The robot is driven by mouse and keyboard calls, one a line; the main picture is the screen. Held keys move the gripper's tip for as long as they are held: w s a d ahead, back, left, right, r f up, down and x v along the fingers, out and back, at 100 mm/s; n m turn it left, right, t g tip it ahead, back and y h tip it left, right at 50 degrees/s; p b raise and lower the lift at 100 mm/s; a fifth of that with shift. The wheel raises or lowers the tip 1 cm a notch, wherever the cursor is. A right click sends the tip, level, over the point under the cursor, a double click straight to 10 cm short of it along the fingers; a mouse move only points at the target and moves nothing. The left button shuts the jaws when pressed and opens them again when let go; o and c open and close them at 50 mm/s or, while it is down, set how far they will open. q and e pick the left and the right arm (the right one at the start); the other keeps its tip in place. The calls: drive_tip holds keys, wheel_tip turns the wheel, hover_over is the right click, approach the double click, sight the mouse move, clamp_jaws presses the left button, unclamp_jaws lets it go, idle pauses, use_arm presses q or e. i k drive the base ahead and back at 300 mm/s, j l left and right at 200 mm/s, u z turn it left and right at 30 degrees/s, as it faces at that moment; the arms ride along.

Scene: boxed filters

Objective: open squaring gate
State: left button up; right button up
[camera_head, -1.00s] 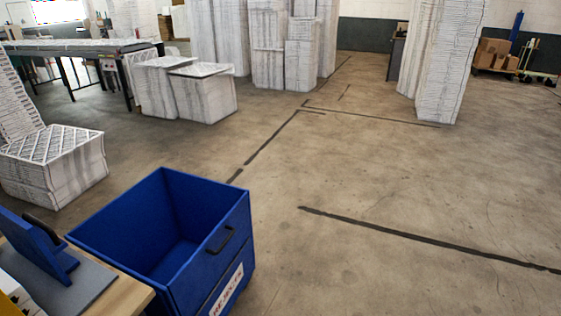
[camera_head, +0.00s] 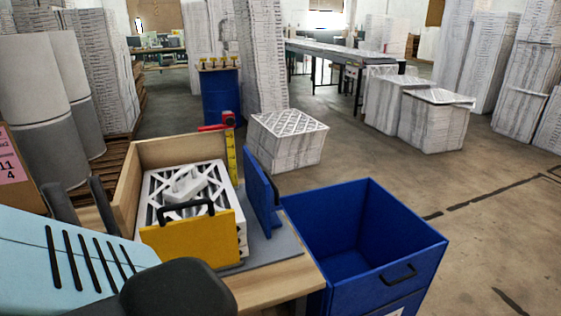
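A yellow panel (camera_head: 190,240) with a black handle (camera_head: 187,209) stands upright at the front of a stack of white filters (camera_head: 205,177). A blue upright plate (camera_head: 262,192) stands on a grey base (camera_head: 268,240) right of the stack. Which panel is the squaring gate is not clear. Both look upright beside the stack. Two dark fingers, seemingly my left gripper (camera_head: 84,206), show apart and empty at the left, left of the yellow panel and clear of it. The light-blue cover of my arm hides what lies below. My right gripper is not in view.
The filters sit on a wooden bench (camera_head: 280,283) with a raised wooden wall (camera_head: 180,147) behind. A red and yellow tape measure (camera_head: 227,122) stands at its back corner. An open blue bin (camera_head: 390,278) stands right of the bench. Open floor (camera_head: 490,210) lies to the right.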

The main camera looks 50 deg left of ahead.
sight(212, 237)
drive_tip(key=u, duration=1.65)
